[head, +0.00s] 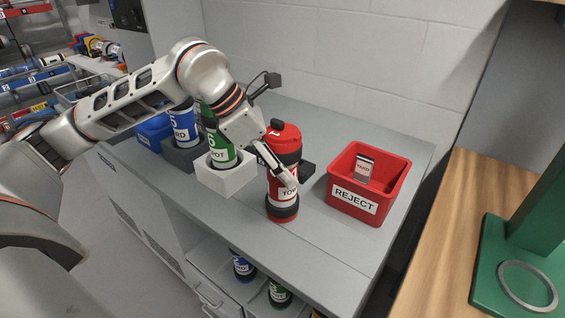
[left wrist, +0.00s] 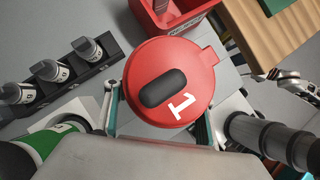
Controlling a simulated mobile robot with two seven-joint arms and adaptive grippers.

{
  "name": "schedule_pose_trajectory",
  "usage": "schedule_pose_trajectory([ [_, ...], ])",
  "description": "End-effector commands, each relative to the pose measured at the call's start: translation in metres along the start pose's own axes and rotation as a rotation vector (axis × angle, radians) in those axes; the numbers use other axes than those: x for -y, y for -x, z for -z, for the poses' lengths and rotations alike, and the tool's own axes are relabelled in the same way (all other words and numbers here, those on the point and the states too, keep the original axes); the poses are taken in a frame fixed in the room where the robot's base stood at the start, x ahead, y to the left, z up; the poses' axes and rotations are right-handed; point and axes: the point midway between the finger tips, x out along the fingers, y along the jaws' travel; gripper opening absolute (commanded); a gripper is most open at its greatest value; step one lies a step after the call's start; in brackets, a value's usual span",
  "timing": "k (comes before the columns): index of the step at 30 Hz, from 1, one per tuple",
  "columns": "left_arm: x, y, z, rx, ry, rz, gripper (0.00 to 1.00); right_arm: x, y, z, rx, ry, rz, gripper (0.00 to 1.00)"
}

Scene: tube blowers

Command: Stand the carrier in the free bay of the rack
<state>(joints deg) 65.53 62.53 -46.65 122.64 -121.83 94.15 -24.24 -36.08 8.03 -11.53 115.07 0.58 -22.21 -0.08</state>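The red carrier (head: 284,165), with black bands and a white label, is upright over the grey counter. In the left wrist view its red lid (left wrist: 190,70) shows a black grip and a white 1. My left gripper (head: 284,174) has a finger on each side of the carrier and appears shut on it; the lid hides the contact. I cannot tell whether the carrier's base touches the counter. Below the counter, a rack-like shelf (head: 212,288) holds a blue carrier (head: 242,266) and a green one (head: 280,293); the counter hides much of it, and no free bay is clear.
A red REJECT bin (head: 340,207) stands right of the carrier. A green carrier (head: 222,152) in a white block (head: 222,183) and a blue carrier (head: 183,125) stand to its left. A black holder (left wrist: 65,82) with three small canisters is nearby. The front right counter is clear.

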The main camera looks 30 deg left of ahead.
Motion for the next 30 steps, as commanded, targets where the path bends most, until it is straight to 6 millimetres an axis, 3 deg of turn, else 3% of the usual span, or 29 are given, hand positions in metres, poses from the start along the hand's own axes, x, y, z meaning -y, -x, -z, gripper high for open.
schedule_pose_trajectory([
  [14,0.000,0.006,-0.003,0.000,0.000,-0.001,0.69,0.001,0.003,0.000,0.003,-0.001,0.001,1.00],
  [17,-0.001,0.018,-0.002,0.001,0.001,-0.004,0.69,0.001,0.004,0.001,0.002,-0.002,0.001,1.00],
  [30,-0.001,0.103,-0.003,0.001,0.000,-0.004,0.69,0.002,0.006,0.007,-0.003,-0.009,0.006,1.00],
])
